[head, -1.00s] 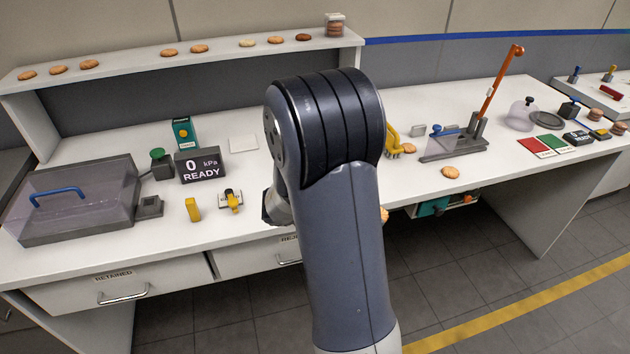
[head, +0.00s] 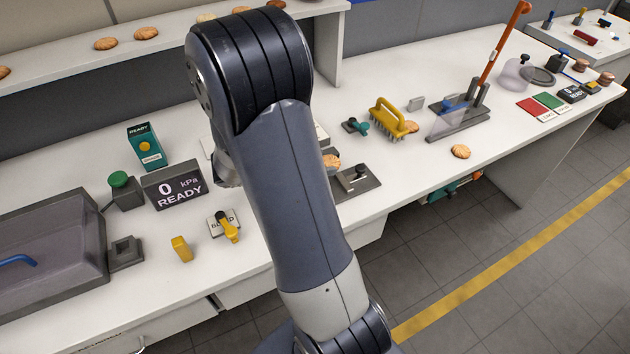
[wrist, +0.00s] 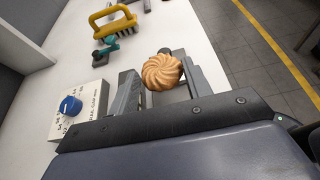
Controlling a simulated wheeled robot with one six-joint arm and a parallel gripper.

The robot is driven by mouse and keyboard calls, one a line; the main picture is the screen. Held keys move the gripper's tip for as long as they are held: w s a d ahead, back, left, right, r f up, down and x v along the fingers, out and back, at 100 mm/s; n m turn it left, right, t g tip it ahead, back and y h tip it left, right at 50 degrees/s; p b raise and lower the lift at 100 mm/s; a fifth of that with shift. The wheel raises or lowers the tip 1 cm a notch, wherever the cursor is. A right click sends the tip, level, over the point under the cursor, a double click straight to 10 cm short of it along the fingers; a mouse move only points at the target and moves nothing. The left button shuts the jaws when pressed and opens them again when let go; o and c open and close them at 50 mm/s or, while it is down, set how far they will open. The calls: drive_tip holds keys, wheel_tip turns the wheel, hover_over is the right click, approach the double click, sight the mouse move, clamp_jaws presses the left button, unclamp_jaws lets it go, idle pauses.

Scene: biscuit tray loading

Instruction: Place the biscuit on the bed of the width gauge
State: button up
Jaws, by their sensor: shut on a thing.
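A round golden biscuit with swirled ridges (wrist: 162,72) is held between the two fingers of my gripper (wrist: 160,84) in the wrist view. Its edge also shows beside my arm in the head view (head: 331,160). My fingers are hidden behind the arm there. A low grey fixture with a flat plate and a dark knob (head: 362,182), which looks like the width gauge, lies on the bench just right of the held biscuit. In the wrist view the biscuit and fingers cover most of it. I cannot tell the biscuit's height above it.
A yellow brush (head: 387,121) and a small teal-handled tool (head: 355,126) lie behind the fixture. A white box with a blue dial (wrist: 70,106) stands left of my fingers. A loose biscuit (head: 461,151) lies near the bench's front edge, by a grey stand with an orange lever (head: 505,40).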

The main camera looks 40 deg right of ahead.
wheel_tip(320, 180, down, 9)
drive_tip(key=shift+f+p, duration=0.2)
drive_tip(key=shift+p, duration=0.1)
drive_tip(key=shift+f, duration=0.1)
idle(0.4)
drive_tip(key=shift+o, duration=1)
drive_tip(key=shift+f, duration=0.1)
drive_tip(key=o, duration=0.5)
drive_tip(key=shift+c, duration=0.2)
drive_tip(key=shift+r, duration=0.25)
drive_tip(key=b+v, duration=0.1)
drive_tip(key=v, duration=1.1)
drive_tip(key=shift+f+b, duration=0.1)
drive_tip(key=shift+b, duration=0.2)
